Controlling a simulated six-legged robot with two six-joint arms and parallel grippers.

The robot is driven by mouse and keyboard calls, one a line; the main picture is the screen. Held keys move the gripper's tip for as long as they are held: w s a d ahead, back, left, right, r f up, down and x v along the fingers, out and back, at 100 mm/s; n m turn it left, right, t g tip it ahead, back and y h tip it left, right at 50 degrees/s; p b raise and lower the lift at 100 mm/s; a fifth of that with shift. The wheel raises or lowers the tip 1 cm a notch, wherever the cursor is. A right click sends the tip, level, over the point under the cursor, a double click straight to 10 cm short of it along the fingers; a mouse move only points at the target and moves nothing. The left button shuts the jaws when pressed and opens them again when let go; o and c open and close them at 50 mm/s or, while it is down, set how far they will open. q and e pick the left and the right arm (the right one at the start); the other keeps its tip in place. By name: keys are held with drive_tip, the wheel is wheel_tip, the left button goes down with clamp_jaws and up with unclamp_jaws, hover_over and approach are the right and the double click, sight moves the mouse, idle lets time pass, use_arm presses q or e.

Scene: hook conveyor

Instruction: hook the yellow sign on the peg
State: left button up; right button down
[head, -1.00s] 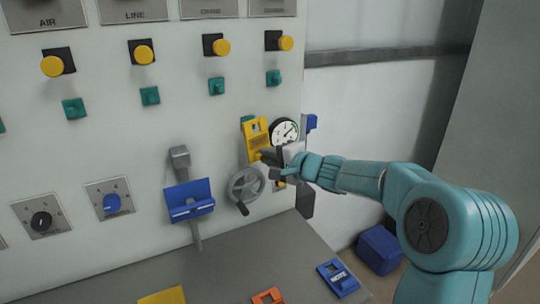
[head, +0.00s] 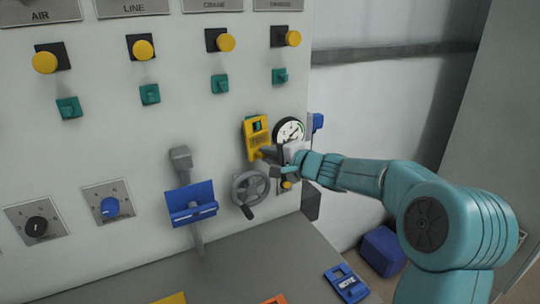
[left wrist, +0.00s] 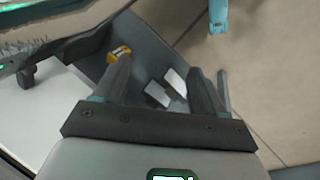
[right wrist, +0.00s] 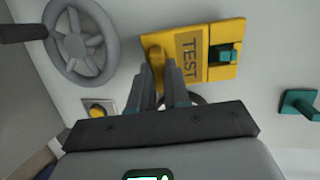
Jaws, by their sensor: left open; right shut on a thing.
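The yellow sign (head: 256,145) is upright close to the panel, left of the round gauge. It also shows in the right wrist view (right wrist: 190,47), marked TEST, with a window at one end. A teal peg (right wrist: 226,54) shows in that window; I cannot tell whether it passes through. My right gripper (right wrist: 163,65) is shut on the sign's other end, its lower end in the head view. My left gripper (left wrist: 157,72) is open and empty in the left wrist view, and is out of the head view.
A grey handwheel (head: 249,188) is just below the sign, and the gauge (head: 289,131) is beside it. A blue holder (head: 191,203) on a lever is further left. Other teal pegs (head: 280,76) stick out above. A blue tag (head: 346,283) lies on the grey ledge (head: 262,258).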

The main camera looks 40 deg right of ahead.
drive_tip(key=c, duration=1)
unclamp_jaws()
